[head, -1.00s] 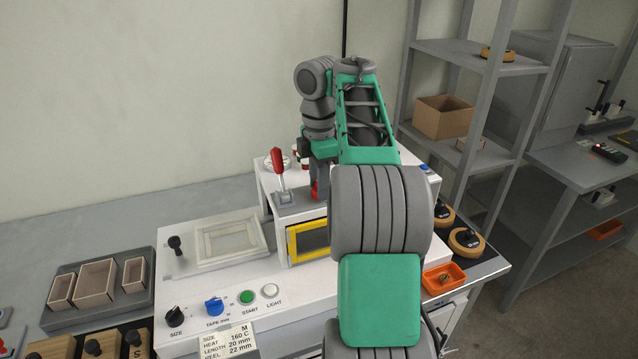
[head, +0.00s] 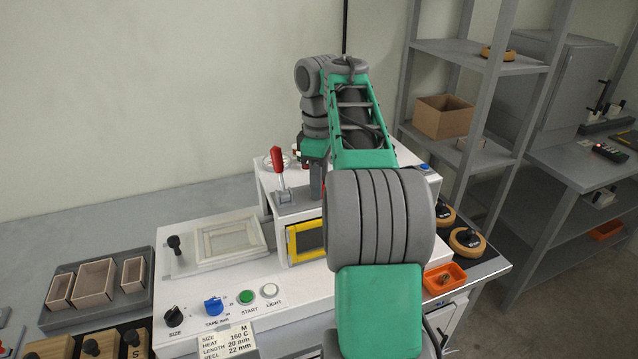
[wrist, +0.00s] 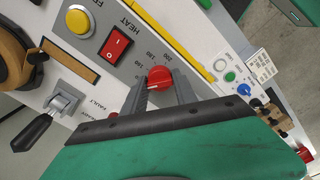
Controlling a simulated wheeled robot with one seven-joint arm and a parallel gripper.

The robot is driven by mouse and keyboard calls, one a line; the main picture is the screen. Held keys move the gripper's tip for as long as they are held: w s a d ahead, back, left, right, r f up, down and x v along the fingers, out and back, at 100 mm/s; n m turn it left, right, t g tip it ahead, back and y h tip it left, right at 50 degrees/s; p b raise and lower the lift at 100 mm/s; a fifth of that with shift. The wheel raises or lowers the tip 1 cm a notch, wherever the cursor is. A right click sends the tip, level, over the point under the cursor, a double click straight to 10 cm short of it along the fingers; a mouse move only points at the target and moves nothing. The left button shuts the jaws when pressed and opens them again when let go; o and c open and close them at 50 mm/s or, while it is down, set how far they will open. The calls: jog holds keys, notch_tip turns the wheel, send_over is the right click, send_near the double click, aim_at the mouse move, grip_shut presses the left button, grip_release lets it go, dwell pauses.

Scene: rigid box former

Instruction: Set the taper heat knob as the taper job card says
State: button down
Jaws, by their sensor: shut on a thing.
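Marks near 200 and 180 can be read; which mark the knob points at is too small to tell. The job card (head: 228,341) at the machine's front reads size M, heat 160 C, length 20 mm, reel 22 mm.
Close to the knob are a red rocker switch (wrist: 116,43), a yellow button (wrist: 78,21) and a black-handled toggle (wrist: 35,130). The red lever (head: 278,163) stands just left of my gripper. Tape rolls (head: 467,241) and an orange bin (head: 444,278) lie to the right.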

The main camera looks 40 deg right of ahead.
jog(key=m, duration=0.4)
jog(key=shift+m, duration=2.3)
jog(key=c, duration=1)
grip_release()
jog(key=shift+o, duration=0.2)
notch_tip(320, 180, up, 8)
jog(key=p, duration=0.7)
jog(key=shift+f, duration=0.1)
